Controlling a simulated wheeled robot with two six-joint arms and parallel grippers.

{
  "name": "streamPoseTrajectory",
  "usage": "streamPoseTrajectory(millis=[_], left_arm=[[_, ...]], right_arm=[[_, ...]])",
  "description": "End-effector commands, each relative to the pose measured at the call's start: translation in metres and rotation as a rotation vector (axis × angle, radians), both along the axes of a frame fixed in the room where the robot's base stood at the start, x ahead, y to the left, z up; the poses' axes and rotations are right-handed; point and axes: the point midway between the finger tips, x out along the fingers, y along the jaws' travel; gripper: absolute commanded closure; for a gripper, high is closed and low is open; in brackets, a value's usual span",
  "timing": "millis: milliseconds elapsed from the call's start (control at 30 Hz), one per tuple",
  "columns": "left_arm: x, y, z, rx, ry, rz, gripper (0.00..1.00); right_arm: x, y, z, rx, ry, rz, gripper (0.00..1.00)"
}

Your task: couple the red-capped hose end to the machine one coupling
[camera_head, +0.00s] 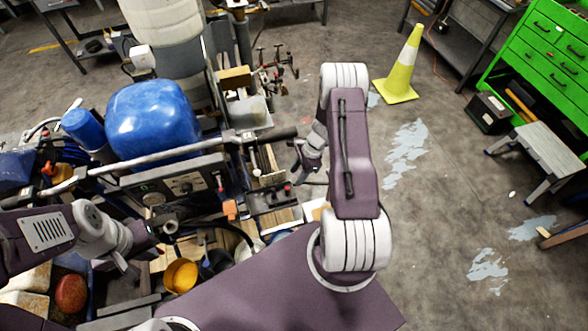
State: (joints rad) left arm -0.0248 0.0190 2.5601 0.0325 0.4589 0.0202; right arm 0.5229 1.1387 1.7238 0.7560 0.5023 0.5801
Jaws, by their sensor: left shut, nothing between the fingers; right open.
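The line striper (185,187) stands at centre left, with a blue tank (152,118) and a handlebar across it. I cannot make out the red-capped hose end or the machine one coupling for certain. A dark hose (236,231) curves among the parts below the panel. My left gripper (160,234) is shut and empty below the control panel, close to a short round metal fitting. My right gripper (297,163) is open and empty at the right side of the machine, near the handlebar's end. My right arm hides part of the floor behind it.
A yellow cup (181,275) and a reddish round object (71,292) sit among clutter at lower left. A yellow-green cone (403,68) stands on the floor. A green drawer cabinet (550,50) and a grey step stool (545,152) stand at right. The floor between is mostly clear.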

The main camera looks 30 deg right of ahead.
Motion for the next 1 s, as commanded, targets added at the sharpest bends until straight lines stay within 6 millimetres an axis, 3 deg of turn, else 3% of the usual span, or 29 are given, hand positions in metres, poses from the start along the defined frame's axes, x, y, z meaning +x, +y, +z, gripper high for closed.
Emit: streamPoseTrajectory(millis=[600,1000], left_arm=[[0.000,0.000,-0.071,0.000,0.000,0.000,1.00],[0.000,0.000,-0.080,0.000,0.000,0.000,1.00]], right_arm=[[0.006,0.028,-0.083,-0.001,0.001,0.004,0.58],[0.007,0.033,-0.092,-0.001,0.001,0.004,0.58]])
